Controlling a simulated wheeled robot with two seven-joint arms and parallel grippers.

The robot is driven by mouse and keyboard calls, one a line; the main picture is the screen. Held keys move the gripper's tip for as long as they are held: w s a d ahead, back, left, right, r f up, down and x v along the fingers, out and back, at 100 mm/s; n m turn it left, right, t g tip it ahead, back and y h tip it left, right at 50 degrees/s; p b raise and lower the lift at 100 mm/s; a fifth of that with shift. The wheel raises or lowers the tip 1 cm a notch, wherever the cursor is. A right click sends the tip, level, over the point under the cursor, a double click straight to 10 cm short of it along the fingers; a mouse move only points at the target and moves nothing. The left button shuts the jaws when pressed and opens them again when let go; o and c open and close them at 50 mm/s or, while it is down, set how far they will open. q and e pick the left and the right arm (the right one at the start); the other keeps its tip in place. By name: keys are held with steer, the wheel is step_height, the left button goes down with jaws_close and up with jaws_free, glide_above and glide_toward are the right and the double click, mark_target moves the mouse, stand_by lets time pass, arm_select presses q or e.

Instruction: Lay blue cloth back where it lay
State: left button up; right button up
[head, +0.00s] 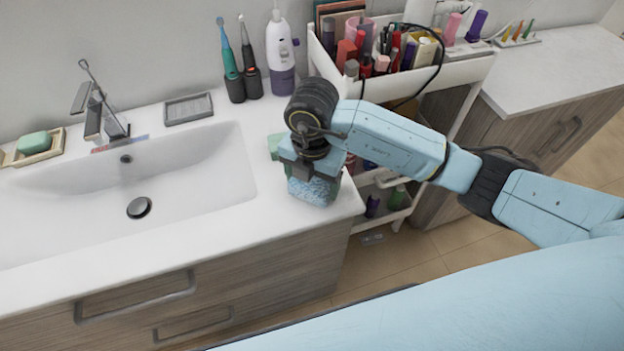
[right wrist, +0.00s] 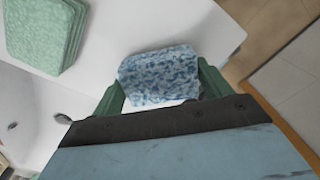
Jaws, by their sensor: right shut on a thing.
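The blue cloth (head: 312,191) is a small mottled blue and white folded piece near the right front corner of the white counter. My right gripper (head: 314,178) points down and is shut on it. In the right wrist view the cloth (right wrist: 158,75) sits between the two green fingers, with white counter around it. I cannot tell whether its underside touches the counter. A green folded cloth stack (right wrist: 45,32) lies on the counter beside it; in the head view only a bit of it (head: 274,146) shows behind the gripper. My left gripper is out of view.
The sink basin (head: 90,190) with its faucet (head: 98,108) lies to the left. Toothbrushes (head: 240,75) and a white and purple bottle (head: 281,55) stand at the back. A cosmetics cart (head: 440,75) stands right of the counter, behind my right arm. The counter's front edge is close.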

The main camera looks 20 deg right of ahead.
steer(key=shift+f, duration=0.3)
steer(key=o, duration=0.9)
step_height(320, 180, up, 12)
steer(key=shift+r+p, duration=0.15)
steer(key=shift+p, duration=0.3)
